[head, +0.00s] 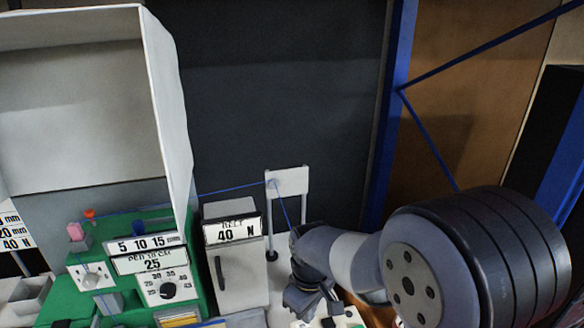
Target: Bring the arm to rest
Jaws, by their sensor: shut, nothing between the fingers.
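My arm enters from the lower right, with a large dark ringed joint in front and a grey link reaching left. My gripper (312,302) is at the lower middle, near the bottom edge. It is shut and empty, and its fingertips are small and partly hard to make out. It hangs to the right of the grey cabinet marked "BELT 40 N" (236,262), above a pale surface cut off by the frame.
A green machine (200,300) with a dial and number plates stands at lower left, under a large white hood (168,110). A blue thread runs to a white post (288,182) close behind my gripper. Blue rack posts (392,110) stand at right.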

